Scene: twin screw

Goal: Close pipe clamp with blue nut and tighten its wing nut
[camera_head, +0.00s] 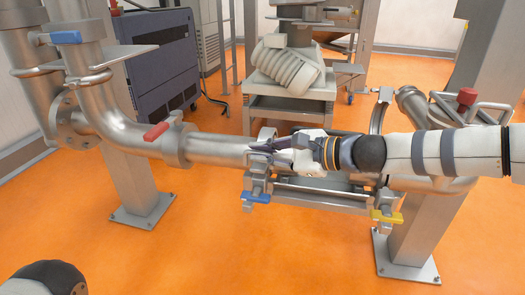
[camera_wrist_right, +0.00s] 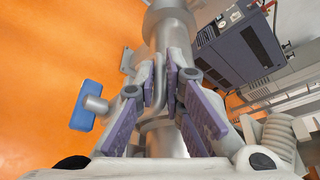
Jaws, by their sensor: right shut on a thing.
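The pipe clamp with the blue nut (camera_head: 256,183) sits around the end of the steel pipe at the middle. Its blue wing nut (camera_head: 256,198) hangs below the pipe's front side; it also shows at the left in the right wrist view (camera_wrist_right: 83,106). My right gripper (camera_head: 262,146) reaches in from the right over this clamp. In the right wrist view its purple fingers (camera_wrist_right: 160,90) are shut on a grey metal part of the clamp between them. The fingers hide much of the clamp, so I cannot tell how fully its upper half is down. My left gripper is out of view.
A second clamp with a yellow wing nut (camera_head: 386,216) stands to the right, its curved half (camera_head: 380,112) raised. The long steel pipe (camera_head: 218,149) carries a red-handled valve (camera_head: 156,131). A support frame (camera_head: 325,192) lies under the clamps. Orange floor in front is clear.

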